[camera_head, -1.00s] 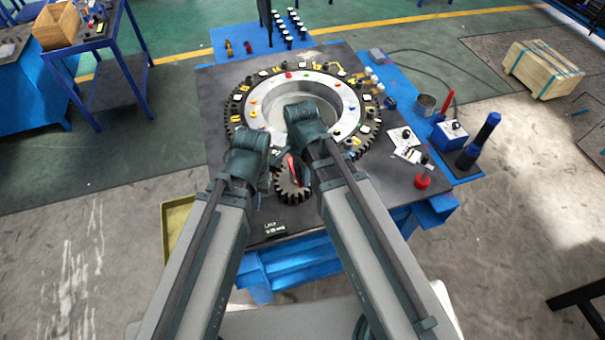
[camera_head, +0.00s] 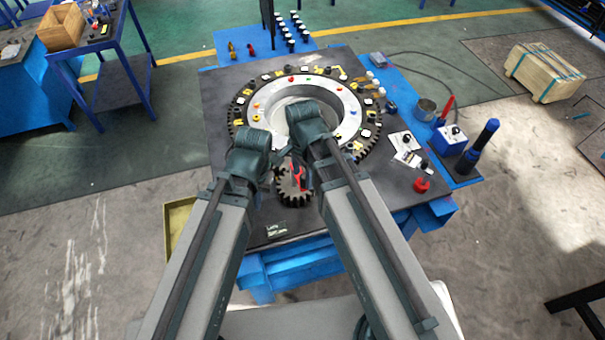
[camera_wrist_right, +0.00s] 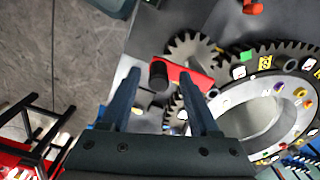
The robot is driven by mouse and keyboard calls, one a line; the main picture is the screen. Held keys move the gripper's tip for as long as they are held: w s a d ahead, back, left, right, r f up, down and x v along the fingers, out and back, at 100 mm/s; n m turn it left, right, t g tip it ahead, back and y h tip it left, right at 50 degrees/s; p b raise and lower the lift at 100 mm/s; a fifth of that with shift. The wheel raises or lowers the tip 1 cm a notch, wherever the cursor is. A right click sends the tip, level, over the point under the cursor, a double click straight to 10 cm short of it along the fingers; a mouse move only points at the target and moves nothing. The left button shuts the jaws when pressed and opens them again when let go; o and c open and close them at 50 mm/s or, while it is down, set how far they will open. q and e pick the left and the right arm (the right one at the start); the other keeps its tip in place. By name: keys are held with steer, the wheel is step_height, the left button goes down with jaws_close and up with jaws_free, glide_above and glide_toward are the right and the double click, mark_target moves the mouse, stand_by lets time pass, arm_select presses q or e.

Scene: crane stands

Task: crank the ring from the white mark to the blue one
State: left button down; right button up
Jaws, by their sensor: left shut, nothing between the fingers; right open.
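The toothed ring (camera_head: 364,140) lies flat on the dark plate, carrying white and yellow marks and coloured pegs; it also shows in the right wrist view (camera_wrist_right: 238,94). I cannot single out a blue mark. The small gear (camera_head: 294,196) meshes at its near side. Above this gear is the red crank (camera_head: 299,173) with a black grip (camera_wrist_right: 158,76). My right gripper (camera_wrist_right: 160,75) is open, its fingers on either side of the grip; contact is not clear. My left gripper (camera_head: 279,166) is shut and empty beside the crank, its fingers mostly hidden by the wrist.
Several bottles (camera_head: 290,35) stand behind. The plate's near left corner is mostly bare.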

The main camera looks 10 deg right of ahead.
step_height(320, 180, up, 12)
steer(key=p, duration=1)
steer(key=shift+f+p, duration=0.25)
steer(key=shift+p, duration=0.05)
steer(key=shift+m, duration=0.5)
steer(key=f+b, duration=1.4)
steer(key=shift+d, duration=0.2)
steer(key=shift+r, duration=0.1)
jaws_close()
stand_by(0.4)
